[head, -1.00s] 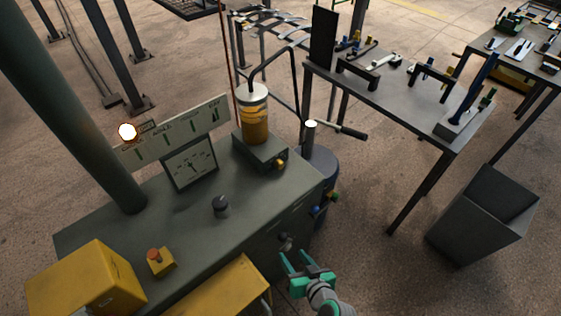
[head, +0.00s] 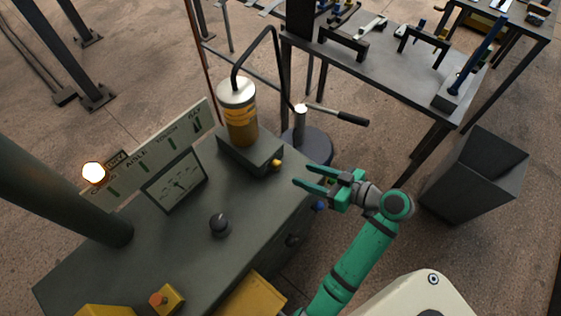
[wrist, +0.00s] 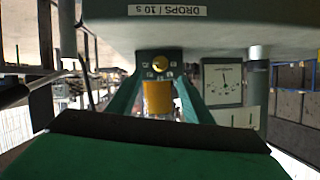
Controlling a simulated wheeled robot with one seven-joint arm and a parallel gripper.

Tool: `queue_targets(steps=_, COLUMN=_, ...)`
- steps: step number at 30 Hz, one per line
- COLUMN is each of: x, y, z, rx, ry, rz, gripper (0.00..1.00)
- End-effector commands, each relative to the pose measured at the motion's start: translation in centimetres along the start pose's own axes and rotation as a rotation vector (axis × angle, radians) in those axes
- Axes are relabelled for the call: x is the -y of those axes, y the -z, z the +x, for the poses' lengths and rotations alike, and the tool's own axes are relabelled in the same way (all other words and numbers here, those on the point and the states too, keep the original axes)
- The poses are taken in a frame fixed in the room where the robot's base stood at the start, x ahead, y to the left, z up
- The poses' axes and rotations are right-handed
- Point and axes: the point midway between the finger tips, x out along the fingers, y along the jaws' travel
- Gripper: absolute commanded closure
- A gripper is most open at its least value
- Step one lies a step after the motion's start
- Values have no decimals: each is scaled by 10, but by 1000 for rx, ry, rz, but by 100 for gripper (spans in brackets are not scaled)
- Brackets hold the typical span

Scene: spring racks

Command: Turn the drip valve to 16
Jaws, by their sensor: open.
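The drip valve (head: 277,165) is a small yellow knob on the front of a dark block (head: 240,152) under an amber-filled reservoir (head: 238,116). In the wrist view the knob (wrist: 160,63) shows between my fingers, with small marks around it too small to read. My gripper (head: 302,177) is open and empty. Its two green fingers point left toward the knob, with a gap between fingertips and knob in the head view. A label reading "DROPS / 10 s" (wrist: 168,10) and a dial gauge (wrist: 223,84) show in the wrist view.
A lit lamp (head: 93,172) is at left. A lever on a round drum (head: 318,148) stands behind my gripper, and a grey bin (head: 474,188) at right.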

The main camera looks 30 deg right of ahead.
Motion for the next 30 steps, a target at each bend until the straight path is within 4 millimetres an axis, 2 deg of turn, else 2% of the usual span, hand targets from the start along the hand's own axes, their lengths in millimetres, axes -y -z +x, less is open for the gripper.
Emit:
queue_targets(steps=9, x=2, y=0, z=56, rx=1, ry=4, rz=1, gripper=54)
queue_targets(steps=15, x=1, y=-1, z=83, rx=1, ry=2, rz=2, gripper=54)
queue_targets(steps=21, x=-2, y=-1, z=93, rx=0, ry=-5, rz=4, gripper=54)
queue_targets(steps=29, x=0, y=-1, z=96, rx=1, ry=-3, rz=3, gripper=54)
queue_targets(steps=30, x=0, y=-1, z=96, rx=1, ry=-2, rz=3, gripper=56)
